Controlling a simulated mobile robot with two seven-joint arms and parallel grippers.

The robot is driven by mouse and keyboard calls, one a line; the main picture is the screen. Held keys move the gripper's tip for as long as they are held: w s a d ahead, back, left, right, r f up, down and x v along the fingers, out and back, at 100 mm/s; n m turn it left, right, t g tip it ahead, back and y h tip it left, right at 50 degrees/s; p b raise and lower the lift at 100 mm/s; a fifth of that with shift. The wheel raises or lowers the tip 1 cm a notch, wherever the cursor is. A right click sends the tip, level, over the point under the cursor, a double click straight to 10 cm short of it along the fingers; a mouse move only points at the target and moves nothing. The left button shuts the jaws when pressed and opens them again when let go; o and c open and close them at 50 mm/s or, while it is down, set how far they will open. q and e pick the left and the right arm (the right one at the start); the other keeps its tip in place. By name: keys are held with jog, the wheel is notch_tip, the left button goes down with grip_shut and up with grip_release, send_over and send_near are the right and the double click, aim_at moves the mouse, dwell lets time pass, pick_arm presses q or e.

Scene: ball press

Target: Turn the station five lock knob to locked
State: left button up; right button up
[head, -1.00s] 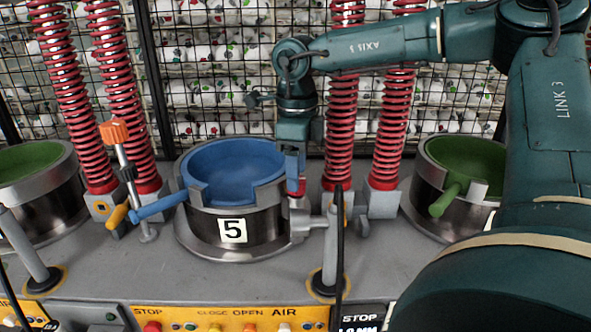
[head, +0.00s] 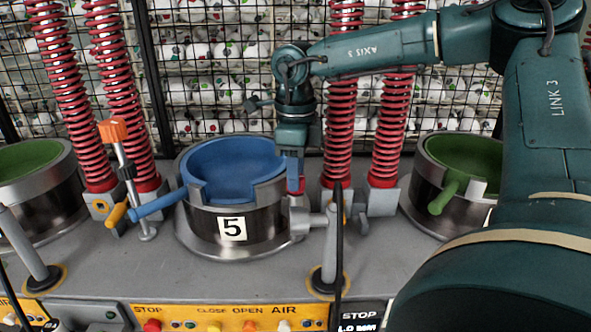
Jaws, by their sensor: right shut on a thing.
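Station five is a dark cylindrical holder (head: 262,228) with a metal rim, a white "5" label and a blue cup (head: 232,170) set in it. A small knob with a red part (head: 301,185) is at the holder's right side, above a grey metal fitting (head: 307,221). My right gripper (head: 293,186) points down from above and is shut on this knob. The fingers hide much of the knob, so its lock setting cannot be read. My left gripper is not in view.
Red springs (head: 389,110) rise behind and right of the station. Green-cupped holders stand left (head: 40,190) and right (head: 462,170). An orange-topped lever (head: 113,131) stands at left. A grey post (head: 330,245) and yellow button panel (head: 228,318) are in front.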

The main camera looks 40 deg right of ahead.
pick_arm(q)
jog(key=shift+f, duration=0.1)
pick_arm(e)
jog(key=shift+f+m+b, duration=0.1)
jog(key=shift+m+b, duration=0.6)
jog(key=shift+b, duration=0.05)
jog(key=shift+m+b, duration=1.35)
jog(key=shift+m, duration=0.35)
jog(key=m+b, duration=0.2)
jog(key=m, duration=0.1)
jog(key=shift+m, duration=0.3)
jog(key=shift+m+b, duration=0.4)
jog(key=shift+m, duration=0.8)
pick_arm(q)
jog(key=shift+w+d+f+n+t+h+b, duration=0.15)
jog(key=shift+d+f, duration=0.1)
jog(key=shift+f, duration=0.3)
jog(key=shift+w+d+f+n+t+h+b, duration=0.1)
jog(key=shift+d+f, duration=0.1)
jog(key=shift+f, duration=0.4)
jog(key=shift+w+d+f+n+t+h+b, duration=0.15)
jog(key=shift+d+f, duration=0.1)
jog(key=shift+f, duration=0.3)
pick_arm(e)
jog(key=shift+m, duration=1.2)
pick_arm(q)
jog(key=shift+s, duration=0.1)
